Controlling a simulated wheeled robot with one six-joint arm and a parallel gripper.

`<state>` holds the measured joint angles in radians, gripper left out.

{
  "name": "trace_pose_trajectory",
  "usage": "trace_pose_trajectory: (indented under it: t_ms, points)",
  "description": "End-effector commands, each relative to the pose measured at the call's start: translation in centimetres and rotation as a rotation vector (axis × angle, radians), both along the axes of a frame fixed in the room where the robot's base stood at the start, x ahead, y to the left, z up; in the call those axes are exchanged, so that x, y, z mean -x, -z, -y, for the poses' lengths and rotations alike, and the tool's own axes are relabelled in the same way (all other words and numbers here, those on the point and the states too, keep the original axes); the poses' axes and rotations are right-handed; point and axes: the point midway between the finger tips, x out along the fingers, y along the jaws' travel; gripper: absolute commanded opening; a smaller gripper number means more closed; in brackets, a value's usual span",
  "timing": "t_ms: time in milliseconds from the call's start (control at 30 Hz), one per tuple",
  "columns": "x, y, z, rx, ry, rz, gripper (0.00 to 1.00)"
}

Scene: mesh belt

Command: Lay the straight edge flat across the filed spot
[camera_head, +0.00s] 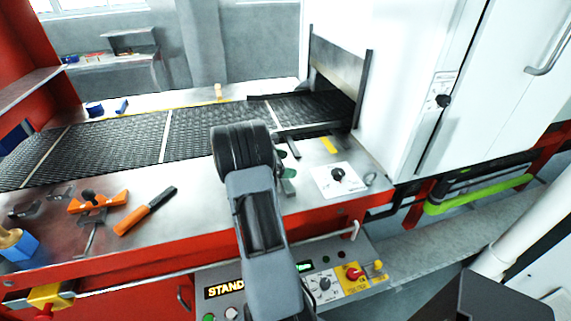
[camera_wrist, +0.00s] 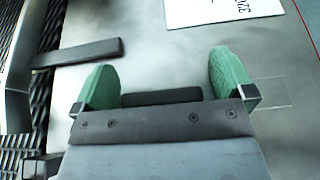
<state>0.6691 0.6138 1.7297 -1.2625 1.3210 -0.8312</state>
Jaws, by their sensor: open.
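My gripper (camera_wrist: 165,82) is open, its two green finger pads apart and pointing down over the metal deck. In the head view it (camera_head: 288,180) is partly hidden behind my arm, near the belt's front edge. A short dark flat bar (camera_wrist: 78,52) lies on the deck left of the fingers, beside the mesh belt; it also shows in the head view (camera_head: 294,148). Another dark strip (camera_wrist: 162,97) shows between the fingers; I cannot tell whether it is loose or part of my gripper. I cannot tell which is the straight edge. No filed spot can be made out.
The mesh belt (camera_head: 120,143) runs into a white machine housing (camera_head: 400,90). A white card (camera_head: 340,181) with a dark knob lies right of my gripper. An orange-handled tool (camera_head: 147,210) and other tools lie on the deck at left. A control panel (camera_head: 318,283) is in front.

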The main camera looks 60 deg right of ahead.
Motion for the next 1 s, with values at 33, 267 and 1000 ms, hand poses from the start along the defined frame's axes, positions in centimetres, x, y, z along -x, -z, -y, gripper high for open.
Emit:
trace_pose_trajectory:
  t_ms: [33, 267, 1000]
  points:
    - [0.0, 0.0, 0.0, 0.000, 0.000, 0.000, 1.00]
    - [-0.7, -0.7, -0.8, 0.001, -0.002, 0.002, 1.00]
    - [-7.0, -4.8, -8.3, 0.000, 0.000, 0.000, 1.00]
